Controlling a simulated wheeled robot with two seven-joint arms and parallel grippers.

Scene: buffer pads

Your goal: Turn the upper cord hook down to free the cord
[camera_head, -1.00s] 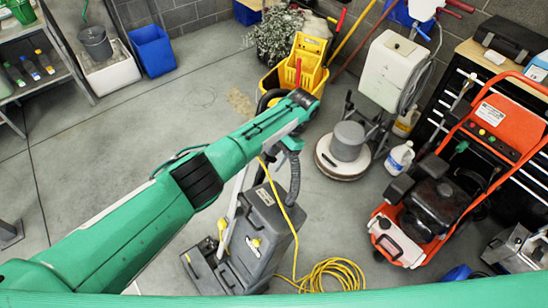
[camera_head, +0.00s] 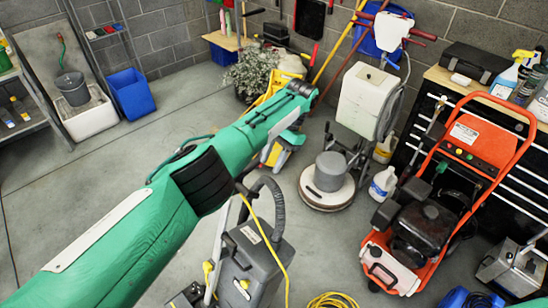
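A grey floor machine (camera_head: 252,262) stands at the bottom centre, with a yellow cord (camera_head: 272,240) running down over its upper part from near its hose. Small yellow parts show low on it; I cannot tell whether any is a cord hook. A floor buffer (camera_head: 328,180) with a white tank stands to its right; I cannot make out a cord hook there either. My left arm (camera_head: 205,180) reaches from the lower left past the grey machine to the centre. Its fingers cannot be made out at its far end. My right gripper is out of view.
An orange-framed machine (camera_head: 430,225) and a black tool cabinet stand at the right. A white jug (camera_head: 382,184) is beside the buffer. Coiled yellow cord (camera_head: 332,301) lies at the bottom edge. A blue bin (camera_head: 130,93) stands at the left; floor between is clear.

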